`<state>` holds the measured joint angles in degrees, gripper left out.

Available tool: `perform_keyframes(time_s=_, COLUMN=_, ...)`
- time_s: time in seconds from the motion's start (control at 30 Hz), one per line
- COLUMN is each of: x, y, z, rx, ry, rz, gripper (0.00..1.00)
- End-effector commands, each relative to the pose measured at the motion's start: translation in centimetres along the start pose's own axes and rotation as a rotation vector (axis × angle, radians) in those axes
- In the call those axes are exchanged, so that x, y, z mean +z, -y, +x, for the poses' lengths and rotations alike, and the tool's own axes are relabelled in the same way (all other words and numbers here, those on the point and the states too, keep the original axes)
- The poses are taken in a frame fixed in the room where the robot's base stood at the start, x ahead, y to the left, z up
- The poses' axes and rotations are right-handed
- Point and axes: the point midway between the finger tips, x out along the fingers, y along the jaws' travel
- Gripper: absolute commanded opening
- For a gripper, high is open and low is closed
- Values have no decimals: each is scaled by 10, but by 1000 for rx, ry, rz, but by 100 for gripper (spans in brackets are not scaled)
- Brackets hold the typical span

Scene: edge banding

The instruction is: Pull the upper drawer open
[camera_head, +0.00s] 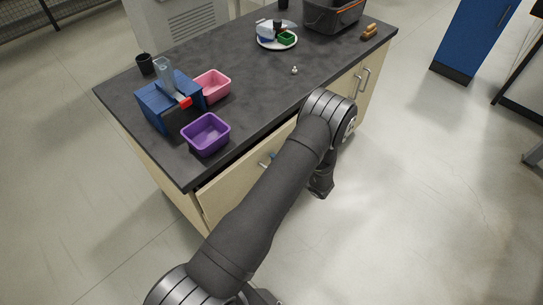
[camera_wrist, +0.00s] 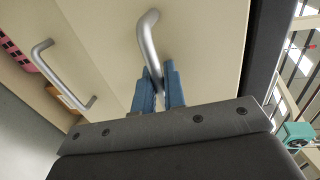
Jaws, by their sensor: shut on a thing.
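The upper drawer's pale wood front (camera_head: 222,197) is below the dark countertop, in the middle of the head view. A dark gap shows along its top edge, and the front appears to stand out a little from the cabinet. Its metal bar handle (camera_wrist: 148,38) is in the wrist view, where the drawer front (camera_wrist: 105,35) fills the upper middle. My gripper (camera_wrist: 160,82) has blue fingers shut around the lower part of this handle. In the head view, my arm hides most of the gripper and part of the drawer front; a blue fingertip shows at the handle.
A second bar handle (camera_wrist: 65,78) is at left in the wrist view. The countertop (camera_head: 250,90) holds a blue dispenser (camera_head: 165,105), a purple bin (camera_head: 206,133), a pink bin (camera_head: 212,85), a plate (camera_head: 277,42) and a dark crate (camera_head: 333,15). The floor right of the cabinet is clear.

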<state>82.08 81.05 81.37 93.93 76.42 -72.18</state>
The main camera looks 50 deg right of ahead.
Motion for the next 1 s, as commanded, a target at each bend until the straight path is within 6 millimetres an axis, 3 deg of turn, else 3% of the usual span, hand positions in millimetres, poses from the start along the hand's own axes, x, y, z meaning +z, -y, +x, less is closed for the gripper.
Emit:
perform_keyframes(time_s=0.7, x=-1, y=-40, z=-191, rx=1, ry=-6, rz=0, gripper=0)
perform_keyframes(time_s=1.0, x=0, y=-52, z=-249, rx=1, ry=-4, rz=0, gripper=0)
